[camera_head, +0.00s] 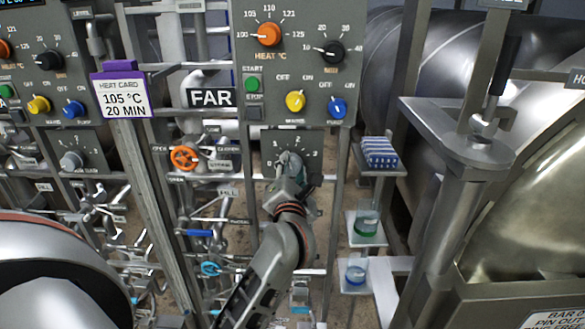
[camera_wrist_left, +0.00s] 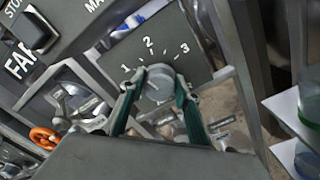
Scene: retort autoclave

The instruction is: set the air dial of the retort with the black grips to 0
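A small grey panel (camera_head: 308,150) with marks 1, 2 and 3 hangs below the middle control box. Its round grey air dial (camera_wrist_left: 158,82) shows in the left wrist view; the 0 mark is hidden and I cannot read its pointer. My left gripper (camera_head: 288,160) is at this panel. In the left wrist view its two green-sided fingers (camera_wrist_left: 157,88) sit one on each side of the dial and appear to touch it. Another grey air dial (camera_head: 72,160) is on the left panel, apart from the gripper. Black grips on this retort cannot be made out. My right gripper is not in view.
Above the dial, the control box (camera_head: 295,55) carries orange, black, green, yellow and blue controls. An orange handwheel (camera_head: 185,157) and pipework are left of the gripper. Small shelves (camera_head: 378,170) and a metal post (camera_head: 450,200) stand to the right. A heat card (camera_head: 122,90) hangs left.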

